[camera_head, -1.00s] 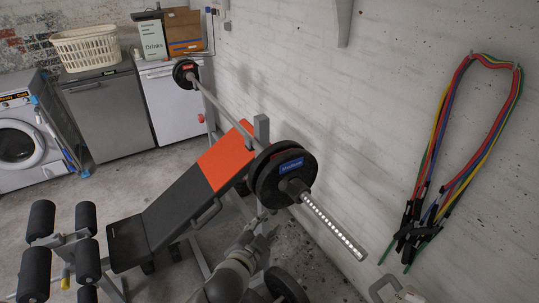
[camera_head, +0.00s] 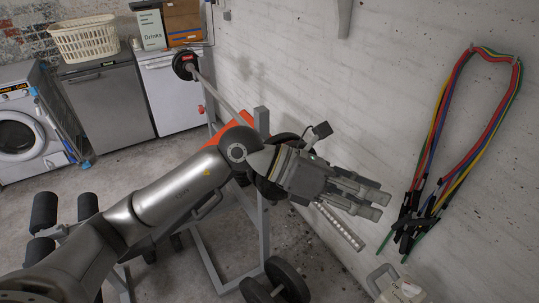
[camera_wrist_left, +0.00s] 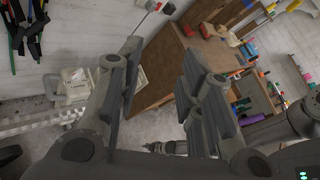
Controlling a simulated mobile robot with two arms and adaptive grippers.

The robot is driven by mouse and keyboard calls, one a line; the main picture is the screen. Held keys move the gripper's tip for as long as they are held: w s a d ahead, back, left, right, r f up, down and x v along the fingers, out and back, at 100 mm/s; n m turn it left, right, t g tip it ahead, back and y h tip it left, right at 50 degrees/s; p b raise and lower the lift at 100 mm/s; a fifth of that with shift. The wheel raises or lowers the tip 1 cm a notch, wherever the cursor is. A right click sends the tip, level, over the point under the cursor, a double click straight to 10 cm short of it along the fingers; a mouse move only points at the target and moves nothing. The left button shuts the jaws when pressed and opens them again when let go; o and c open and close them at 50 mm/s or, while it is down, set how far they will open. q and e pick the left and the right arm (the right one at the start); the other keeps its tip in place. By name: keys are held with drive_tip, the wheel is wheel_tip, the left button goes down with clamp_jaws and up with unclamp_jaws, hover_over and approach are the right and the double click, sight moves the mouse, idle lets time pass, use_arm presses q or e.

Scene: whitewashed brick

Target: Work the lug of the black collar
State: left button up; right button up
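The black collar on the barbell is hidden behind my left arm in the head view. The bare end of the barbell sleeve (camera_head: 340,228) shows below my left gripper (camera_head: 362,196), which is in front of the bar end and points right toward the wall. In the left wrist view the fingers of the left gripper (camera_wrist_left: 160,60) are spread apart with nothing between them. A pale, ridged bar, likely the sleeve (camera_wrist_left: 40,124), runs at the left, outside the fingers.
The bench rack post (camera_head: 262,180) stands beside my arm. Coloured resistance bands (camera_head: 436,140) hang on the white wall. A pale container (camera_head: 395,285) stands at lower right. A wooden workbench (camera_wrist_left: 180,65) shows in the wrist view.

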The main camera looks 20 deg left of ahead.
use_arm(q)
drive_tip(key=w+a+f+t+y, duration=0.15)
drive_tip(key=w+a+y, duration=0.35)
drive_tip(key=a, duration=0.5)
drive_tip(key=w+a+f+t+y, duration=0.1)
drive_tip(key=w+a+f+y, duration=0.25)
drive_tip(key=a+y, duration=0.55)
drive_tip(key=shift+h, duration=0.9)
drive_tip(key=p+x, duration=0.1)
drive_tip(key=x, duration=0.2)
drive_tip(key=a+p+x, duration=0.1)
drive_tip(key=x, duration=0.2)
drive_tip(key=p+x, duration=0.1)
drive_tip(key=x, duration=0.2)
drive_tip(key=shift+w+a+f, duration=0.15)
drive_tip(key=shift+w+f, duration=0.15)
clamp_jaws()
